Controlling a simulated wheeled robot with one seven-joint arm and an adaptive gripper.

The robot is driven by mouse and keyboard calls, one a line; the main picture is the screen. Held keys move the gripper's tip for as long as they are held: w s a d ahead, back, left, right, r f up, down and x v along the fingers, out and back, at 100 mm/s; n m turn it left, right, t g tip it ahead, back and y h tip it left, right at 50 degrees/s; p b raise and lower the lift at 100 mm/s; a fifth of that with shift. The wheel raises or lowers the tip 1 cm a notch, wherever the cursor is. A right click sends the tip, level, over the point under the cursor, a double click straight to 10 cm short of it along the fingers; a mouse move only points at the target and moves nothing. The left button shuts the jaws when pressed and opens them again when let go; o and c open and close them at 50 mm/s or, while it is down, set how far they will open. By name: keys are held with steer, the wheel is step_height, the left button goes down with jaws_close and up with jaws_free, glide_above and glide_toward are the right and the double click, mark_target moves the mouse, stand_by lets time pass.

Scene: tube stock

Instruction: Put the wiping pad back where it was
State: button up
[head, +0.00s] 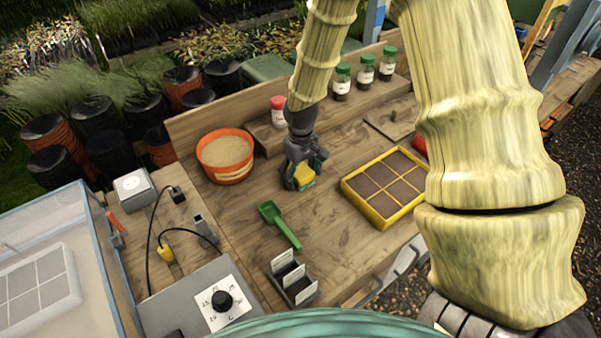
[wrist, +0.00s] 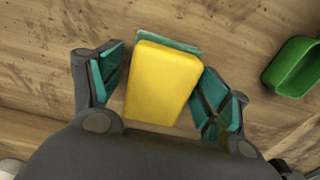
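The wiping pad (head: 303,176) is a yellow block with a teal layer, on or just above the wooden bench near its middle. In the wrist view the pad (wrist: 163,84) lies between the two fingers of my gripper (wrist: 164,82), its teal edge showing at the far end. My gripper (head: 300,180) points down over the pad. The fingers are spread, with a strip of wood showing between the left finger and the pad. The right finger is very close to the pad; I cannot tell whether it touches.
An orange tub of sand-coloured material (head: 226,158) stands left of my gripper. A green scoop (head: 280,224) lies in front, also in the wrist view (wrist: 293,68). A yellow tray (head: 386,188) sits to the right. Jars (head: 342,80) stand on the raised shelf behind.

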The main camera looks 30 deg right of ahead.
mark_target(301, 170)
steer(key=shift+r, duration=0.1)
step_height(301, 170, up, 12)
steer(key=b, duration=0.2)
stand_by(0.8)
stand_by(0.5)
